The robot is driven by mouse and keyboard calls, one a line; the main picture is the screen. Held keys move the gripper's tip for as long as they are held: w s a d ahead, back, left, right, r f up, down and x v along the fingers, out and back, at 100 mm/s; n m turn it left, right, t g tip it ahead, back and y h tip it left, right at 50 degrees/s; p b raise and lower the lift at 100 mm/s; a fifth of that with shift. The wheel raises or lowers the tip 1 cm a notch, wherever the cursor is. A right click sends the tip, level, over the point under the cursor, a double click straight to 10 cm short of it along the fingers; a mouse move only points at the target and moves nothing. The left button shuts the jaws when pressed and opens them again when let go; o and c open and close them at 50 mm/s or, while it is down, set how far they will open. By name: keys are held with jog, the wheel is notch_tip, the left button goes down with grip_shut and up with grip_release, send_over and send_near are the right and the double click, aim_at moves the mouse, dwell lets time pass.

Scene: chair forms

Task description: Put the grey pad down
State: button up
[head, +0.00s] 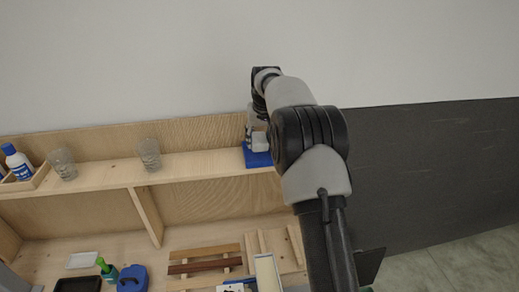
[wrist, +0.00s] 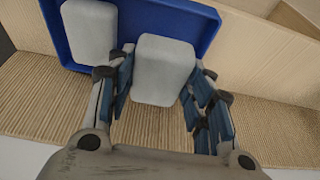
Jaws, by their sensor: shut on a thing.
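My gripper (wrist: 162,82) is shut on a grey pad (wrist: 163,60), a pale rounded block between its blue-lined fingers. The pad's upper part overlaps a blue tray (wrist: 195,25) in the wrist view; I cannot tell whether it touches the tray. A second, similar grey pad (wrist: 90,32) lies in the tray to the left of the held one. In the head view the blue tray (head: 256,160) stands on the upper wooden shelf, with a pale pad (head: 259,141) just above it. My arm hides part of this area.
Two clear glasses (head: 149,154) (head: 62,164) and a bottle (head: 17,162) in a wooden box stand to the left on the shelf (head: 200,165). Below are a white dish (head: 82,260), a green bottle (head: 107,270), a blue container (head: 132,279) and wooden strips (head: 205,267).

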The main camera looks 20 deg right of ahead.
aim_at(259, 148)
jog(key=shift+f, duration=2.15)
jog(key=shift+f, duration=0.1)
jog(key=o, duration=1.1)
